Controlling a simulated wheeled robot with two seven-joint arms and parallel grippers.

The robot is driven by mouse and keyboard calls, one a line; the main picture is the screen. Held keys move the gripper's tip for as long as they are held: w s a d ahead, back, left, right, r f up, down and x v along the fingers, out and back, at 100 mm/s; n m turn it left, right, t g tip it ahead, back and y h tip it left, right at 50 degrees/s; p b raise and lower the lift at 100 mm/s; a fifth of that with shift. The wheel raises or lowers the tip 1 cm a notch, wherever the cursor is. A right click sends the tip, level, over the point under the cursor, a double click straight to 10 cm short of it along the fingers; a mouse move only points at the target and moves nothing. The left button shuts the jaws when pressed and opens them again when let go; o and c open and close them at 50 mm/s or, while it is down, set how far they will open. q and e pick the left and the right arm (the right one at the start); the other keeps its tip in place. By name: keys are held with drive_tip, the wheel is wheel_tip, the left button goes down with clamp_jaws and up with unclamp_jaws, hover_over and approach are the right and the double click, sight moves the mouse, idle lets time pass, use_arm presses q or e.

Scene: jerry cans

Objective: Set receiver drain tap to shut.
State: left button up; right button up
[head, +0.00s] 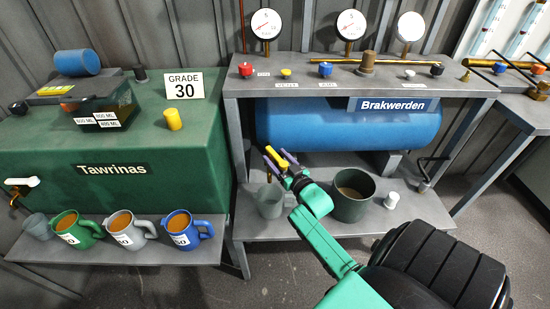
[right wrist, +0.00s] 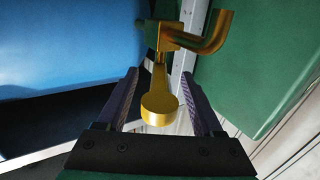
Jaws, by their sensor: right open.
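The blue receiver tank (head: 345,122), labelled Brakwerden, lies on its side under the middle bench top. At its left end a brass drain tap shows in the right wrist view (right wrist: 168,42), with a bent spout to the right. Its lever (right wrist: 160,107) has a round end toward the camera and lies between my right gripper's two purple fingers, with gaps on both sides. In the head view the yellow lever (head: 275,157) shows at the fingertips of my right gripper (head: 280,163). That gripper is open. My left gripper is out of view.
A dark green bucket (head: 352,207) and a grey cup (head: 270,202) stand on the lower shelf close by my right arm. A green tank (head: 60,200) labelled Tawrinas stands left, with several mugs on a shelf before it. Gauges and knobs line the bench top (head: 225,85).

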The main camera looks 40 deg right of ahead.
drive_tip(key=shift+w+d+f, duration=0.1)
drive_tip(key=shift+w+d, duration=0.05)
drive_tip(key=shift+w, duration=0.55)
clamp_jaws()
idle(0.9)
